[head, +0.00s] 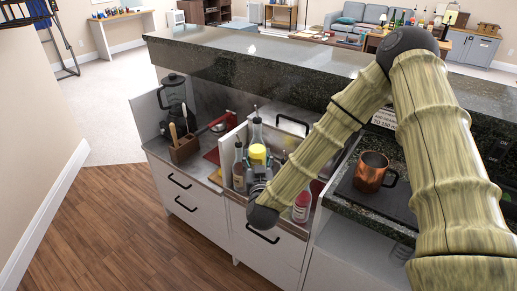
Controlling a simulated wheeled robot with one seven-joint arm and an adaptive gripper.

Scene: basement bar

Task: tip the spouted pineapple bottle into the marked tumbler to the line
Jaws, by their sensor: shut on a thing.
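My gripper (257,166) points away from me over the open bottle well in the counter, with its wrist partly in front of it. Its fingers are shut around a bottle with a dark spout and a yellow band or body (258,153), which I take to be the spouted pineapple bottle. It looks upright; its lower part is hidden by the gripper, and I cannot tell whether it touches the well floor. I cannot make out the marked tumbler or its line; my arm covers part of the counter.
Another spouted bottle (238,169) stands close left of the gripper. A red bottle (302,207) stands to the right. A copper mug (371,171) sits on a dark mat further right. A wooden caddy (185,148) and blender (173,100) are left. A raised granite ledge (260,58) runs behind.

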